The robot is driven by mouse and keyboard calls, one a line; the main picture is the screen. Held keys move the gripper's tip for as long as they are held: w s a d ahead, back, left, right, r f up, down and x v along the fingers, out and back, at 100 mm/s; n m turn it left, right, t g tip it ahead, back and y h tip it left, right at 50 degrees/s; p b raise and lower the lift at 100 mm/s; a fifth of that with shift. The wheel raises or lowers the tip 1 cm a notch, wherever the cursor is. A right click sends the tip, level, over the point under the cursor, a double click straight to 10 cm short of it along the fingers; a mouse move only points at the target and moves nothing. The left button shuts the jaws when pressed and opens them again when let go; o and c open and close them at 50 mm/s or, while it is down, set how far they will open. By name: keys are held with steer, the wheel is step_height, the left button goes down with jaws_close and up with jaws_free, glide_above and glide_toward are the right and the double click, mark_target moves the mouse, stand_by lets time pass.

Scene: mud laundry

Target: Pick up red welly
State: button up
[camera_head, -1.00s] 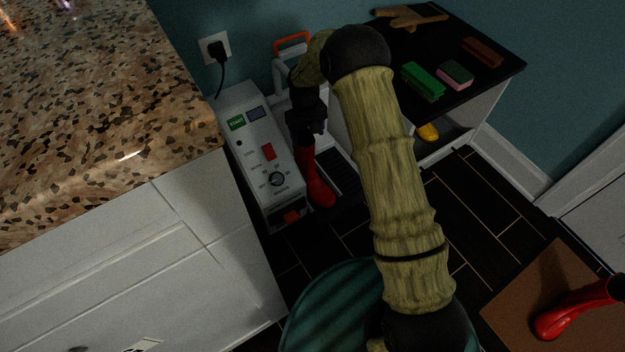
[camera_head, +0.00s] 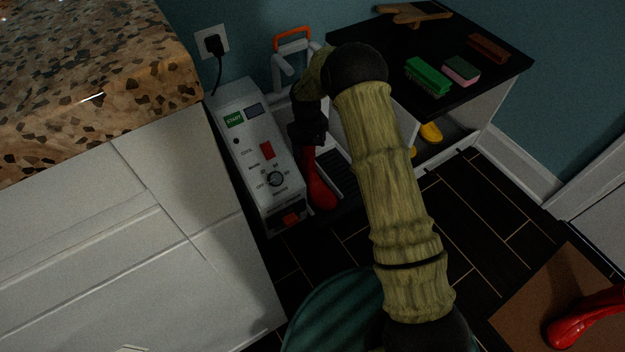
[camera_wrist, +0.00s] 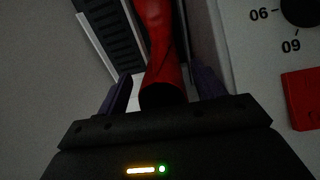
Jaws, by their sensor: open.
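A red welly (camera_head: 318,186) stands beside the white machine, its toe toward the viewer. My gripper (camera_head: 308,142) is right above it and hides its top. In the wrist view, the red welly (camera_wrist: 160,55) lies between the two open fingers of my gripper (camera_wrist: 162,90), with its dark opening near the palm. Whether either finger touches it, I cannot tell. A second red welly (camera_head: 588,318) lies on a brown mat at the lower right, partly cut off by the frame.
The white machine (camera_head: 249,150) with a dial stands close on the left, beside the cabinet with the speckled worktop (camera_head: 90,70). A black-topped bench (camera_head: 465,45) holds a green brush (camera_head: 428,78) and a sponge (camera_head: 461,71). The brown mat (camera_head: 530,300) and dark floor are at the right.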

mark_target(311, 150)
step_height(311, 150, down, 3)
steer(key=shift+w+d+f+b, duration=0.1)
steer(key=shift+w+f+b, duration=0.1)
steer(key=shift+b, duration=0.9)
steer(key=shift+r, duration=0.1)
jaws_close()
